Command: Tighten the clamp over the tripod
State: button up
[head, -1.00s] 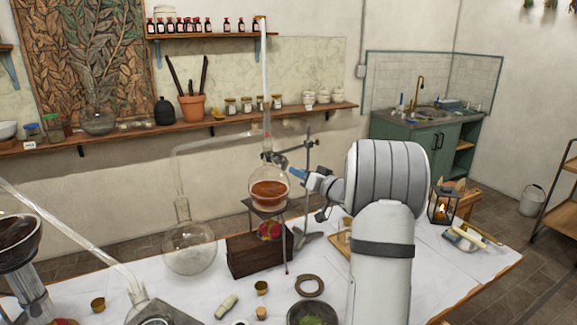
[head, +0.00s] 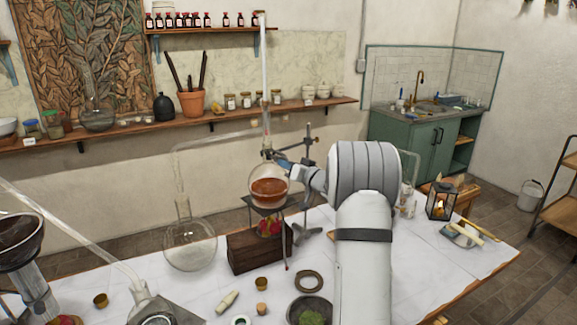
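The dark clamp (head: 267,155) sits at the neck of a round flask (head: 269,190) of amber-brown liquid. A thin upright rod (head: 308,150) stands just right of it. The flask rests on the tripod (head: 285,240), whose plate is just under it. My gripper (head: 284,163) reaches in from the right, with its blue fingers at the clamp's right side, just above the flask. The fingers are small and partly hidden by my wrist. I cannot tell whether they touch the clamp or are open or shut.
A clear flask (head: 190,240) with glass tubing stands left. A lit lantern (head: 441,200) stands right.

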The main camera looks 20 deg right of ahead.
grip_shut()
jog(key=shift+d, duration=0.1)
jog(key=shift+r+p, duration=0.1)
jog(key=shift+p, duration=0.25)
jog(key=shift+m+p, duration=3.35)
jog(key=shift+m, duration=2.75)
